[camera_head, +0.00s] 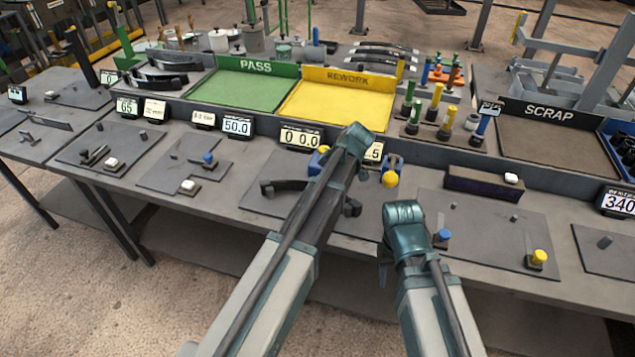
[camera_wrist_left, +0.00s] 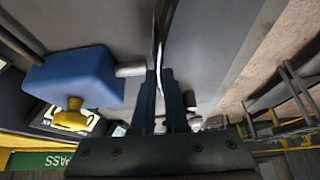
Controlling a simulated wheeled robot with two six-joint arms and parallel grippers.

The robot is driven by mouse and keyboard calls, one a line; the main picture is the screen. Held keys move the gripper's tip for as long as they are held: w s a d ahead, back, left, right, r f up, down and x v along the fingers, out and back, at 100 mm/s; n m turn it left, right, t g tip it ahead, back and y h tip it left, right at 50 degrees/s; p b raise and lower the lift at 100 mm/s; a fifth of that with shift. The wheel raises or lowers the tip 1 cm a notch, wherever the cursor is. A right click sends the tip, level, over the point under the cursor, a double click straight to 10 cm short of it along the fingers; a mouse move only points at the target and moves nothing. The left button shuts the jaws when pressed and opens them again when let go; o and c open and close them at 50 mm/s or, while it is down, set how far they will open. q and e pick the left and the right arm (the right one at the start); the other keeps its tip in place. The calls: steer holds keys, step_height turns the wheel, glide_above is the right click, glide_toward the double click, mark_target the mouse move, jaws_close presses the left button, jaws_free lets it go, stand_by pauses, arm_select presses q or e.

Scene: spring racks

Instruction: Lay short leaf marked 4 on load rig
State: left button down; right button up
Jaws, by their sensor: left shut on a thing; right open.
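A dark curved leaf (camera_head: 285,186) shows on the left side of my left arm in the head view, partly hidden by the arm. In the left wrist view my left gripper (camera_wrist_left: 168,78) is shut on a thin dark leaf (camera_wrist_left: 159,30), seen nearly edge-on. I cannot read a 4 on it.
A 0 0.0 readout (camera_head: 301,138) stands behind. Green PASS (camera_head: 245,88), yellow REWORK (camera_head: 340,100) and SCRAP (camera_head: 560,140) areas lie beyond. A dark block (camera_head: 483,184) and a plate with pegs (camera_head: 480,225) are at right. Several dark leaves (camera_head: 160,80) lie at back left.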

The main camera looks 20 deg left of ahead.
arm_select(q)
steer(key=shift+f, duration=0.2)
stand_by(0.5)
steer(key=shift+c, duration=1.9)
jaws_free()
steer(key=shift+r, duration=0.2)
step_height(320, 180, up, 8)
steer(key=p, duration=0.7)
steer(key=shift+p, duration=0.4)
steer(key=shift+f, duration=0.1)
